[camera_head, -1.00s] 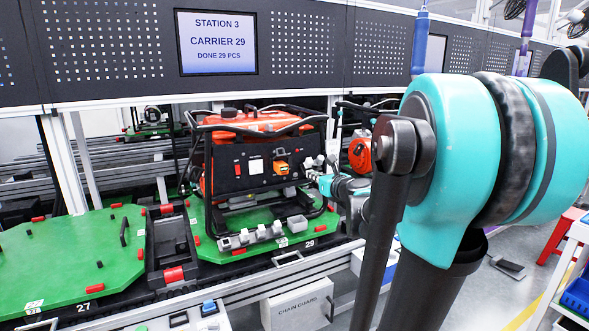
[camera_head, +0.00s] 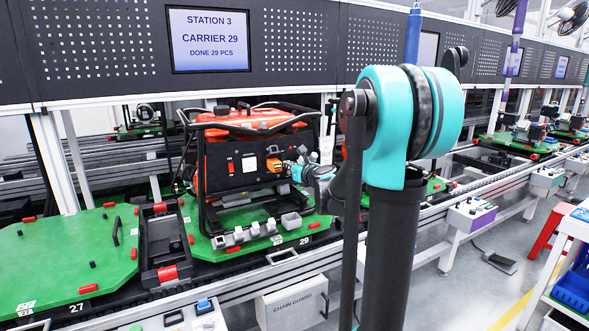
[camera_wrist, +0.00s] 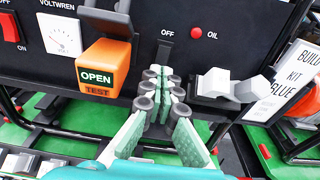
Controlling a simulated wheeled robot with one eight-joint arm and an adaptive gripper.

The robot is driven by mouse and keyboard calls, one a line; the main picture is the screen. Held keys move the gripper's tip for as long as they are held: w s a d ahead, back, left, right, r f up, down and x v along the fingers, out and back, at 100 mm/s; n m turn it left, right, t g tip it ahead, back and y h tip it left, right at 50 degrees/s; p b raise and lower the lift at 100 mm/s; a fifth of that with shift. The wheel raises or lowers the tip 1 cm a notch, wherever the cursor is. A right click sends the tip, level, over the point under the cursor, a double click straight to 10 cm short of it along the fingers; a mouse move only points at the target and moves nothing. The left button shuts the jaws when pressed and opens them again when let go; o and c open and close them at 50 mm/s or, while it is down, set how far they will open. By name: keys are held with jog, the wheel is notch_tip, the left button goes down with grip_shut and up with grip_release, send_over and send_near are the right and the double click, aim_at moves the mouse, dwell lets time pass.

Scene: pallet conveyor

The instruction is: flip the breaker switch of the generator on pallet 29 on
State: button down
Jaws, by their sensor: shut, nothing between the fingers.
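The orange-topped generator (camera_head: 255,125) stands on the green pallet 29 (camera_head: 300,231), its black panel (camera_wrist: 225,25) facing me. In the wrist view, a dark lever (camera_wrist: 164,52) sits below an "OFF" label, beside a small red "OIL" lamp (camera_wrist: 197,33). Left of it is an orange block (camera_wrist: 105,66) marked "OPEN" and "TEST". A red rocker switch (camera_wrist: 9,27) is at the far left, between "OFF" and "ON". My gripper (camera_wrist: 164,73) is shut and empty, its tips just below the dark lever; contact cannot be told. In the head view, my gripper (camera_head: 297,169) is at the panel's right side.
Grey connectors (camera_wrist: 230,86) stick out right of my fingers, near a "BUILD KIT BLUE" card (camera_wrist: 285,85). Pallet 27 (camera_head: 60,250) is empty at left, beyond a black carrier section (camera_head: 162,240). A chain guard box (camera_head: 292,304) stands in front.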

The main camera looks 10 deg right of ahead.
jog(key=shift+w+a+f, duration=0.1)
jog(key=shift+w+a, duration=0.1)
jog(key=shift+w, duration=0.45)
